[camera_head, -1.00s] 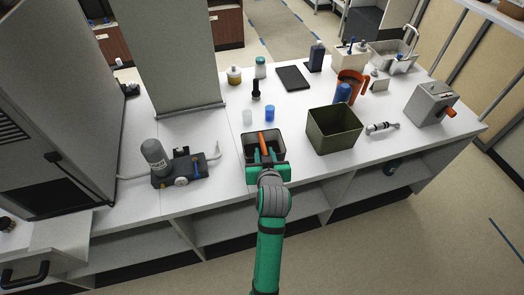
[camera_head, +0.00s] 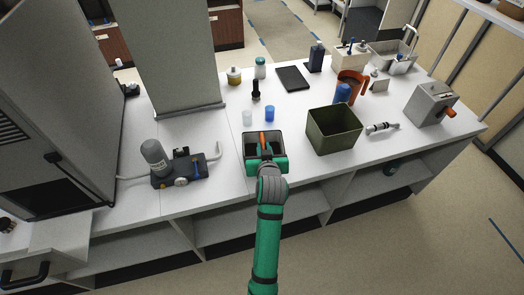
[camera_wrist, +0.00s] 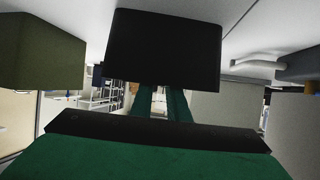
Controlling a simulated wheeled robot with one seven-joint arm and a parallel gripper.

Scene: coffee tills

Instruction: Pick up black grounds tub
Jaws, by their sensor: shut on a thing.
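The black grounds tub (camera_head: 249,146), an open square box with an orange bar (camera_head: 263,138) across it, is at the front edge of the white counter. My green gripper (camera_head: 265,149) reaches over its near side and is shut on it. In the wrist view the tub (camera_wrist: 165,45) is a dark block at the top centre, with my green fingers (camera_wrist: 160,100) meeting its edge. The fingertips are hidden by the tub there. I cannot tell whether the tub is clear of the counter.
An olive-green bin (camera_head: 334,131) stands close on the right. A grey device with a bottle (camera_head: 156,157) is on the left. A white cup (camera_head: 247,118) and a blue cup (camera_head: 269,113) stand behind the tub. A tall grey panel (camera_head: 178,60) rises at the back left.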

